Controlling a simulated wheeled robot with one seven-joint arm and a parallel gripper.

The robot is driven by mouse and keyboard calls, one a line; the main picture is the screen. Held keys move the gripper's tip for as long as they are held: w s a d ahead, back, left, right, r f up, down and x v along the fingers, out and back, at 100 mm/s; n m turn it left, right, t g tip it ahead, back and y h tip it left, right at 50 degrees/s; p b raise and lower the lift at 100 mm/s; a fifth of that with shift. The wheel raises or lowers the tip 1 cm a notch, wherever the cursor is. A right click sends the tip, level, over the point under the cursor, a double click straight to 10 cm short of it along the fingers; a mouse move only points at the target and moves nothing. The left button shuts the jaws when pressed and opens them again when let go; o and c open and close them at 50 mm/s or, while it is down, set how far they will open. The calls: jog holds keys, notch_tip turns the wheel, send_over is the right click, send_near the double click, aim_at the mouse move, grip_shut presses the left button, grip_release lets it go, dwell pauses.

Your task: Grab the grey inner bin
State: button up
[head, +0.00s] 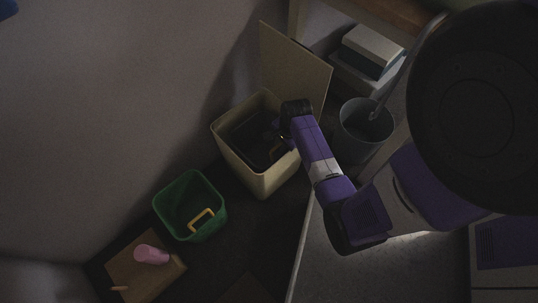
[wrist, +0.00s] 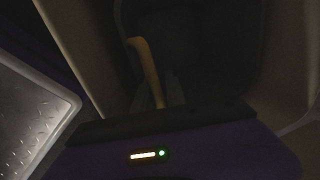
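A beige box (head: 262,182) with its lid (head: 295,62) raised stands at the middle of the head view. A dark bin-like shape (head: 245,138) sits inside it; its grey colour is hard to confirm in the dim light. My gripper (head: 279,136) reaches down into the box's opening at the right side of that shape. The wrist view shows dark inner walls (wrist: 190,40) between pale box sides and a curved tan bar (wrist: 146,65). The fingertips are too dark to show whether they are open or touching anything.
A grey round bucket (head: 355,140) stands right of the box, close to my arm. A green bin (head: 172,208) with a yellow frame-like item stands lower left. A wall is at left.

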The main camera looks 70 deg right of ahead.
jog(key=shift+f, duration=0.1)
jog(key=shift+c, duration=0.5)
grip_shut()
jog(key=shift+d, duration=0.1)
dwell(0.8)
